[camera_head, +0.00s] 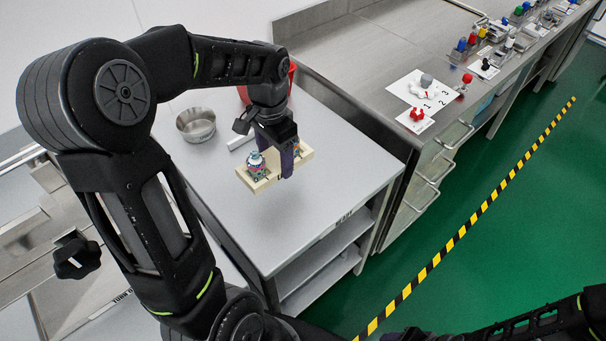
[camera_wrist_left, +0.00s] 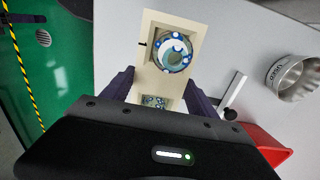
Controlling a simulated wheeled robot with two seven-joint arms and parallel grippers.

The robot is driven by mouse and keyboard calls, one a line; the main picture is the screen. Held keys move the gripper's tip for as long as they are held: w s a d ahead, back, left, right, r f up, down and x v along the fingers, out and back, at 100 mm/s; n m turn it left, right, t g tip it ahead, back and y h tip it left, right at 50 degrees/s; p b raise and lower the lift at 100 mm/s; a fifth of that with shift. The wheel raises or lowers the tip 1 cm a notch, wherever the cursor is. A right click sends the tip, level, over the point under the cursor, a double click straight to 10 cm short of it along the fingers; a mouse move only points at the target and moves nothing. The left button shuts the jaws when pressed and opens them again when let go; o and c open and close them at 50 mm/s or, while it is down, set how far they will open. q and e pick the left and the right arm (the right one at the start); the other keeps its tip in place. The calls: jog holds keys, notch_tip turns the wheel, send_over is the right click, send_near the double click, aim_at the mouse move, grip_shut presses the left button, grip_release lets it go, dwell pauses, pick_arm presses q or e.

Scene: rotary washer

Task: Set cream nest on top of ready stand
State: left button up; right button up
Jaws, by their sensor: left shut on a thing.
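The cream nest (camera_head: 262,186) is a long cream block carrying a round metallic and teal part (camera_head: 256,164) at one end. My left gripper (camera_head: 287,163) is shut across the nest near its middle, over the grey table. In the left wrist view, the nest (camera_wrist_left: 150,83) lies between the two dark fingers of the gripper (camera_wrist_left: 160,95), with the round part towards the far end and a second part close to the gripper, partly hidden. I cannot tell whether the nest touches the table. I cannot make out which thing is the ready stand.
A metal bowl (camera_head: 196,124) stands left on the grey table (camera_head: 330,185); it reads "USED" in the left wrist view (camera_wrist_left: 292,77). A red container (camera_head: 243,93) is behind my arm. A small white bar (camera_head: 240,142) lies near the nest. The table's right front is clear.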

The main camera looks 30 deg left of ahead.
pick_arm(q)
send_over(278, 192)
jog(key=shift+f+p, duration=0.3)
jog(key=shift+f, duration=2.85)
notch_tip(278, 192, down, 4)
jog(key=shift+r, duration=0.25)
jog(key=shift+f, duration=0.15)
jog(key=shift+f, duration=0.2)
jog(key=o, duration=1.5)
jog(key=shift+r, duration=0.1)
